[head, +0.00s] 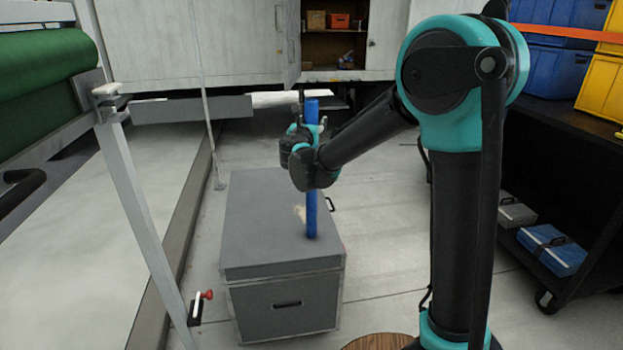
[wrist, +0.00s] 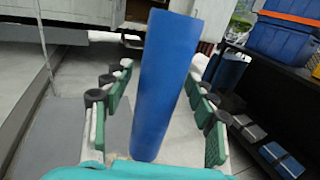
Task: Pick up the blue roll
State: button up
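The blue roll (head: 312,212) is a tall, thin cylinder standing upright on the grey case (head: 285,258), near its right side. In the wrist view the roll (wrist: 165,70) rises between the two fingers and leans slightly in the picture. My gripper (head: 308,130) is at the upper part of the roll, with the roll's top end showing above it. In the wrist view my gripper (wrist: 158,82) is open, with green-padded fingers on either side of the roll. A gap shows at the left finger; the right one is very near, and contact is unclear.
A green conveyor (head: 45,62) with a metal frame stands at the left. A black cart (head: 560,150) at the right carries blue and yellow crates (head: 555,72), with cases on its lower shelf.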

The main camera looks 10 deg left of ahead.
grip_shut()
jog(key=shift+r, duration=0.1)
dwell(0.4)
notch_tip(320, 180, up, 20)
dwell(0.5)
